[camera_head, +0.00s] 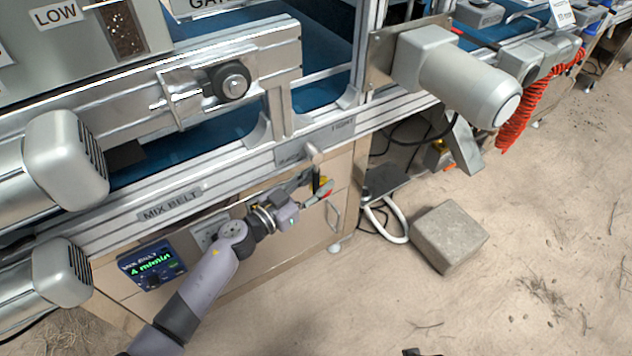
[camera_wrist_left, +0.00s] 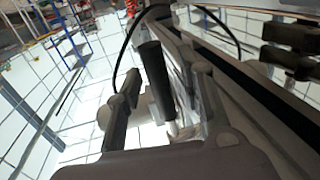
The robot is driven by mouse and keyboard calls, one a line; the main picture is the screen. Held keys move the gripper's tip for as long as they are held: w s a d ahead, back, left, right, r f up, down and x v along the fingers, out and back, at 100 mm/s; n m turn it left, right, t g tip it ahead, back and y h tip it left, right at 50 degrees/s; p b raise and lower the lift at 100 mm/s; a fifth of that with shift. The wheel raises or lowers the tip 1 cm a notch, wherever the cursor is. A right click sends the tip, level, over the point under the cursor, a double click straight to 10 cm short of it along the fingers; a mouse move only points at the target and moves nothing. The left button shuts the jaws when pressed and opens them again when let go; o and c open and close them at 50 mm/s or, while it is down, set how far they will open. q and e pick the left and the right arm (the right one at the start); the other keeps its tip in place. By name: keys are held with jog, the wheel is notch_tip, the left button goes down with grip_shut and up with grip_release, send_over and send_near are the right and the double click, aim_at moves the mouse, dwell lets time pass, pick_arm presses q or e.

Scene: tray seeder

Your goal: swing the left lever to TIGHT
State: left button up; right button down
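The lever (camera_head: 314,153) has a pale metal hub on the frame rail and a dark handle hanging downward. My left gripper (camera_head: 317,188) is at the handle, one finger on each side. In the left wrist view the black handle (camera_wrist_left: 154,75) stands between the spread fingers (camera_wrist_left: 165,92), with gaps visible, so the gripper looks open around it. A small dark piece at the head view's bottom edge may be my right gripper; its state is hidden.
The MIX BELT rail (camera_head: 170,212) runs above my left arm. A blue timer box (camera_head: 151,266) and a cabinet drawer lie beneath. A grey motor (camera_head: 465,85) juts out at upper right. A concrete block (camera_head: 449,238) lies on open sandy floor.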

pick_arm(q)
jog(key=shift+c, duration=0.4)
grip_shut()
dwell(0.5)
